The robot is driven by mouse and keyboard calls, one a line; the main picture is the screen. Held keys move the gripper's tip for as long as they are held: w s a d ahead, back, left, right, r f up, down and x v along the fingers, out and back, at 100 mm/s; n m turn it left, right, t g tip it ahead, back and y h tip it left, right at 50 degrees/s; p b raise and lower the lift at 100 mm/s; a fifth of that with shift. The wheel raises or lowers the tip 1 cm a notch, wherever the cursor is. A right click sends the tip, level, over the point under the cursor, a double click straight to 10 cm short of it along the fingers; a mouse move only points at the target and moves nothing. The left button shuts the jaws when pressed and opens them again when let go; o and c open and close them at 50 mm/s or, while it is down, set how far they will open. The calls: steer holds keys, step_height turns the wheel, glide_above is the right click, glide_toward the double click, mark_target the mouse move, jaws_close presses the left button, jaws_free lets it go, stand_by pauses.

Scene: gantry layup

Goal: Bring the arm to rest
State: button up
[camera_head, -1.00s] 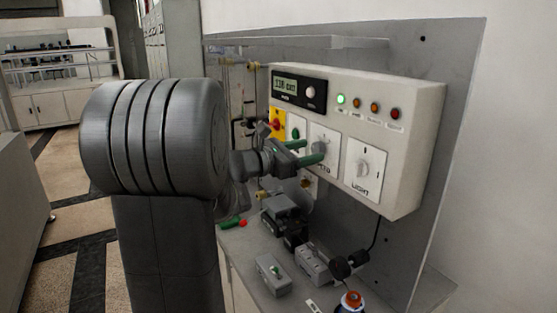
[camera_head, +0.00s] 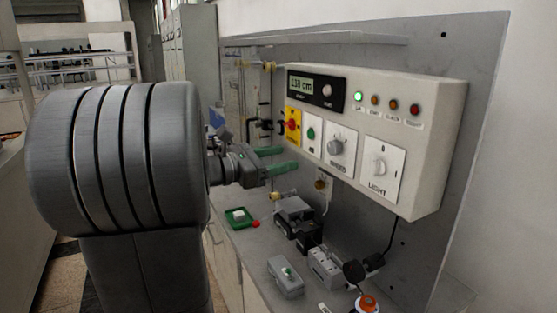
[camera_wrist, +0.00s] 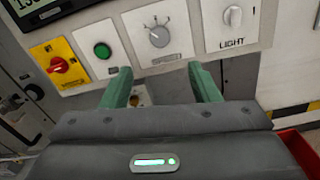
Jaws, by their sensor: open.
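My gripper (camera_head: 284,160) is open and empty, its two green fingers apart, in front of and a little below the control box (camera_head: 424,148). In the wrist view the green fingers (camera_wrist: 162,88) point toward the lower edge of the box, below the speed knob (camera_wrist: 158,36). No contact with the box shows. The box also carries a red rotary switch on yellow (camera_head: 292,126), a green button (camera_head: 311,133), a light knob (camera_head: 380,166) and a display (camera_head: 306,85). The green lamp (camera_head: 358,96) is lit.
Below the box, a bench (camera_head: 254,262) holds grey and black devices (camera_head: 296,218), a grey button box (camera_head: 286,276), a green item (camera_head: 239,217) and an orange-topped item (camera_head: 368,303). A shelf (camera_head: 320,41) juts out above. The grey backboard (camera_head: 455,225) stands behind.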

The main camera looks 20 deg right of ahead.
mark_target(331, 149)
steer(key=shift+d, duration=0.15)
steer(key=d+p, duration=0.1)
steer(key=d, duration=0.3)
steer(key=d+p, duration=0.1)
steer(key=d, duration=0.4)
steer(key=w+d+p, duration=0.1)
steer(key=d, duration=0.3)
steer(key=shift+w+d, duration=0.1)
steer(key=shift+d, duration=0.2)
